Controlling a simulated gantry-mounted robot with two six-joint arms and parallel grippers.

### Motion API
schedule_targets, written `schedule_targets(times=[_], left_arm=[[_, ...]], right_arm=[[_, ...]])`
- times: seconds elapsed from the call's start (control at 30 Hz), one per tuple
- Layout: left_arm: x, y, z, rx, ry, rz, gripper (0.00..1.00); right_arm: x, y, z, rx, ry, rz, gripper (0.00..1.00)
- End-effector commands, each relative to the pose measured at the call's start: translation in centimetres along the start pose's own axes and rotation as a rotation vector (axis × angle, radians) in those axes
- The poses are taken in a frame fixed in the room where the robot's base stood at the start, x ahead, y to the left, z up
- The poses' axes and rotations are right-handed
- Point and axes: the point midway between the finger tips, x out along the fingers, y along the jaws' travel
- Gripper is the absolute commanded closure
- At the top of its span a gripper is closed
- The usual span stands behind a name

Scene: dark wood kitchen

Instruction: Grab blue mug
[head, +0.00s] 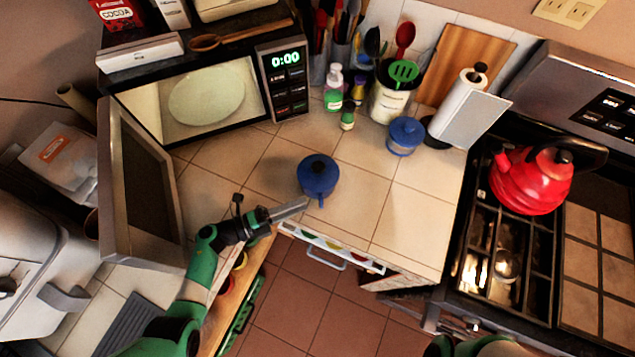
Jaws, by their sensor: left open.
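A second blue lidded vessel (405,134) stands farther back right, near the paper towel. My right gripper is out of view; only part of my right arm shows at the bottom edge.
An open microwave (190,98) stands at the back left, its door (143,190) swung out near my left arm. Bottles (334,88) and a utensil crock (390,101) stand behind. A red kettle (531,178) is on the stove. The counter around the nearer vessel is clear.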

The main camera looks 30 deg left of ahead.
Motion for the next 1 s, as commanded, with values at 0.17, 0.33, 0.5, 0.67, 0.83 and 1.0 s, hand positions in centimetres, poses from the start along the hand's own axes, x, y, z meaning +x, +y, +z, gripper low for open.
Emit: schedule_targets(times=[0.17, 0.33, 0.5, 0.67, 0.83, 1.0], left_arm=[[2.6, 0.0, -0.1, 0.002, 0.006, -0.001, 0.51], [4.4, -0.1, 0.0, 0.001, 0.002, -0.002, 0.51], [4.6, -0.1, 0.0, 0.001, 0.001, -0.002, 0.51], [4.6, -0.1, 0.0, 0.001, 0.001, -0.002, 0.66], [4.6, -0.1, 0.0, 0.001, 0.001, -0.002, 0.96], [4.6, -0.1, 0.0, 0.001, 0.001, -0.002, 1.0]], right_arm=[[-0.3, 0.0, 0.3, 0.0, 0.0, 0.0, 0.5], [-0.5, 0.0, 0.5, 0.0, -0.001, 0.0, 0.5], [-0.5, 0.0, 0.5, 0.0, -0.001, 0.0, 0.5], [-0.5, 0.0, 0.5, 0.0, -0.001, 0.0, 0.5], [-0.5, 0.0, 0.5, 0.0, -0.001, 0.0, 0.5], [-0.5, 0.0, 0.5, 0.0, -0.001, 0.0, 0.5]])
